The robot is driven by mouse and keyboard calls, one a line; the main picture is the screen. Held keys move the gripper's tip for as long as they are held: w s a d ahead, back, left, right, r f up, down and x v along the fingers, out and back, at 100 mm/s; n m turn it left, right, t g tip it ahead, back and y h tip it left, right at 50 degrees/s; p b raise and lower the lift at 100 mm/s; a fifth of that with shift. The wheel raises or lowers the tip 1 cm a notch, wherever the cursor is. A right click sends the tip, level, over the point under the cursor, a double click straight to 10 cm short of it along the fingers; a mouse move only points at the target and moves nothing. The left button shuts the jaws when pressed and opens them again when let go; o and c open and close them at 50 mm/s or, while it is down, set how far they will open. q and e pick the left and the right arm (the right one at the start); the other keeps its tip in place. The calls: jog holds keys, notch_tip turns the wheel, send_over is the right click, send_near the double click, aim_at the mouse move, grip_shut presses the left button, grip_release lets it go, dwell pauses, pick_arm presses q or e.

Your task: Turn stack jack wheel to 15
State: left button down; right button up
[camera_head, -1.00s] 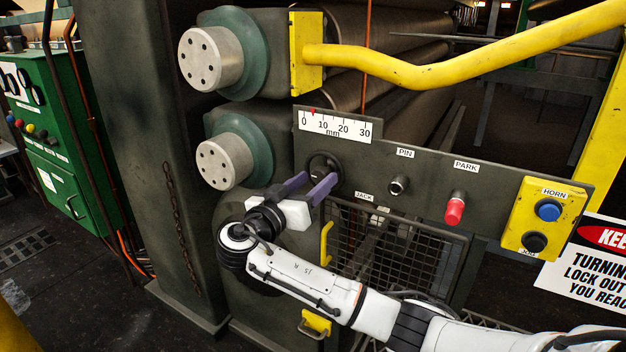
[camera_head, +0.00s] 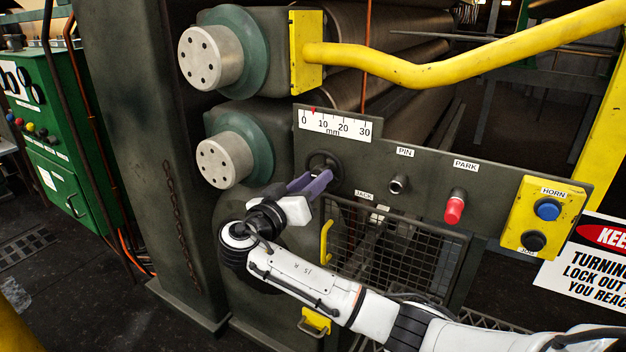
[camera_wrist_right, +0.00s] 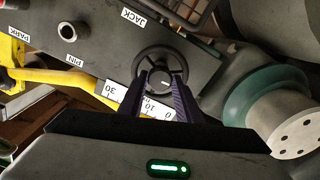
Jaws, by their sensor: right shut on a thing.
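The jack wheel (camera_head: 322,157) is a small dark handwheel on the grey panel, below the scale and up-left of the JACK label. The white scale (camera_head: 334,126) runs from 0 to 30 mm, with its red pointer (camera_head: 313,109) between 0 and 10. My right gripper (camera_head: 322,180) has its purple fingers at the wheel and partly hides it. In the wrist view the gripper (camera_wrist_right: 160,84) is shut on the wheel's middle, inside the dark rim (camera_wrist_right: 163,49). My left gripper is not in view.
Right of the wheel are the PIN socket (camera_head: 398,184), the red PARK knob (camera_head: 455,207) and the yellow HORN box (camera_head: 546,219). A yellow rail (camera_head: 450,70) crosses above. Green-rimmed roller ends (camera_head: 226,162) stand close on the left. A mesh guard (camera_head: 400,245) is below.

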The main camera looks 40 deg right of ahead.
jog(key=shift+n+p, duration=1.05)
jog(key=shift+n, duration=1.55)
jog(key=shift+f, duration=0.1)
jog(key=o, duration=1)
jog(key=shift+o, duration=0.2)
jog(key=b+v, duration=0.2)
jog(key=v, duration=0.8)
jog(key=shift+a, duration=0.2)
